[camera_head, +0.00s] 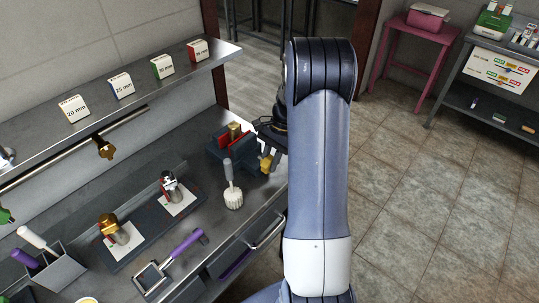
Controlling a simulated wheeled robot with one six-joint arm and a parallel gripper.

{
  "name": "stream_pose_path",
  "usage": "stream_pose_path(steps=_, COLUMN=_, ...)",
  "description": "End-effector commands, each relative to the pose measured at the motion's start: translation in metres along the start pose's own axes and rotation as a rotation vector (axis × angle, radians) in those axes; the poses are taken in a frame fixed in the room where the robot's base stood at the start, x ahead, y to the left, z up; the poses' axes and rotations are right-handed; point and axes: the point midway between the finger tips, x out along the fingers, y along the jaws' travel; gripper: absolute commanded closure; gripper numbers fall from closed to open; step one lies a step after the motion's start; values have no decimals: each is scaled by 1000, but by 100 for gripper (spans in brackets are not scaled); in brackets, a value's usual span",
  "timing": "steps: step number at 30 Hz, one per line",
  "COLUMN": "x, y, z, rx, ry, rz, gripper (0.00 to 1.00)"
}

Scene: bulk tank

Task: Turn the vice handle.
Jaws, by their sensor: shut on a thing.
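The vice (218,152) is dark blue with red jaw faces and stands on the steel bench, at the middle of the view. A brass piece (234,130) sits between its jaws. The brass-coloured vice handle (266,163) is at the vice's right end, near the bench edge. My gripper (269,150) reaches in from the right and is shut on the handle. My own arm hides much of the gripper, and the fingertips are small and dark here.
A shelf (130,95) with size blocks overhangs the bench.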

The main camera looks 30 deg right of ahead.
Motion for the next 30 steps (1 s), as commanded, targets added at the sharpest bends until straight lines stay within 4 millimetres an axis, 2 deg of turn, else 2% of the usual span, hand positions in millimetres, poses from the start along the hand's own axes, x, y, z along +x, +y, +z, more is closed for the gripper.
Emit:
stream_pose_path(steps=12, x=0, y=0, z=-1, rx=-1, ry=-38, rz=-2, gripper=100)
stream_pose_path(steps=13, x=0, y=0, z=-1, rx=-1, ry=-38, rz=-2, gripper=76)
stream_pose_path(steps=18, x=0, y=0, z=-1, rx=-1, ry=-37, rz=-1, gripper=62)
stream_pose_path(steps=21, x=0, y=0, z=-1, rx=-1, ry=-37, rz=-1, gripper=55)
stream_pose_path(steps=30, x=-4, y=0, z=-1, rx=-1, ry=-36, rz=-3, gripper=55)
